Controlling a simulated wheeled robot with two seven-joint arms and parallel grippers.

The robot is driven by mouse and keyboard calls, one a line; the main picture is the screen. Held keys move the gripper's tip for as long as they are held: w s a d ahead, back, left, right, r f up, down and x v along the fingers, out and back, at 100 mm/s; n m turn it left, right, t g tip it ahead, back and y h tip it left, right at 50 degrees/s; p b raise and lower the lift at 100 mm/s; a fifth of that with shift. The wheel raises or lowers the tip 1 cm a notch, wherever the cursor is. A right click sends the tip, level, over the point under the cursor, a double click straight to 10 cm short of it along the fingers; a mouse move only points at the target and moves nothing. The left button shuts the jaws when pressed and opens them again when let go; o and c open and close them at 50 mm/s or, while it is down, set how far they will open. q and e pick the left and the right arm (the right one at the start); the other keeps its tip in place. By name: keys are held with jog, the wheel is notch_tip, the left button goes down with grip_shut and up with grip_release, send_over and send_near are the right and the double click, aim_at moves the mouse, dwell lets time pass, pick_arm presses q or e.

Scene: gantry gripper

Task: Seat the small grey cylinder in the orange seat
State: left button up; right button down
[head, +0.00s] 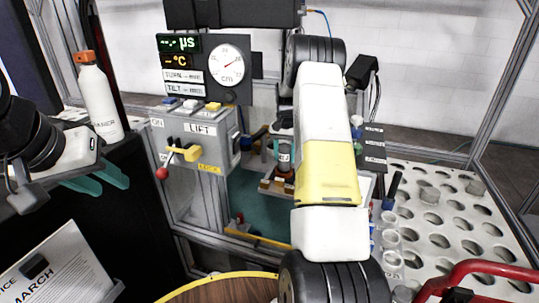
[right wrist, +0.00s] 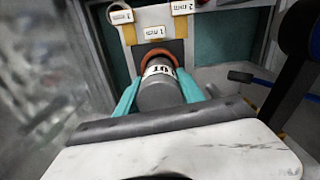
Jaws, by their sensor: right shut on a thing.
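The small grey cylinder (right wrist: 160,95) has a pale band with dark print. In the right wrist view it lies between the two teal fingers of my right gripper (right wrist: 158,92), which is shut on it. The orange seat (right wrist: 160,54) shows as an arc just beyond the cylinder's far end. I cannot tell whether that end is inside the seat or only in front of it.
"1 mm" (right wrist: 154,33) and other small tags surround the seat. In the head view a grey LIFT box (head: 198,143) with a red-knobbed lever stands left of my right arm. A white bottle (head: 97,100) stands at the left. A holed rack (head: 440,220) fills the right.

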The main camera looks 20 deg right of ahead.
aim_at(285, 146)
jog(key=shift+f, duration=1.3)
jog(key=shift+f, duration=0.1)
jog(key=c, duration=0.7)
grip_release()
notch_tip(285, 146, up, 8)
jog(key=shift+f, duration=0.15)
